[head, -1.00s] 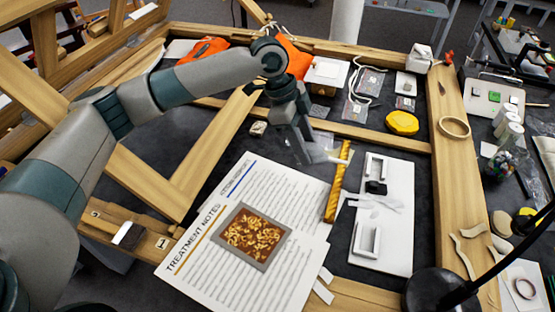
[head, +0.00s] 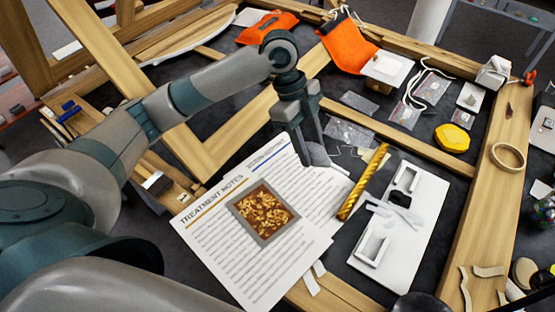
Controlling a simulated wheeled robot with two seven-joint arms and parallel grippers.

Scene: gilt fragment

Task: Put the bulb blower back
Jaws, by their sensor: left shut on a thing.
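My left gripper (head: 308,150) reaches in from the left and points down above the upper edge of the printed sheets. It is shut on a small grey rounded thing (head: 317,156), mostly hidden by the fingers. I cannot make out clearly whether this is the bulb blower. A white tray (head: 418,240) with two raised white frames lies to the right of the gripper. A small black thing (head: 400,199) and pale strips lie between those frames. My right gripper is out of view.
A gold twisted strip (head: 363,182) lies between the gripper and the tray. Treatment notes (head: 215,245) carry a framed gilt picture (head: 264,214). Wooden frame bars (head: 400,138) surround the dark surface. A yellow thing (head: 452,138) and clear bags (head: 348,132) lie farther back.

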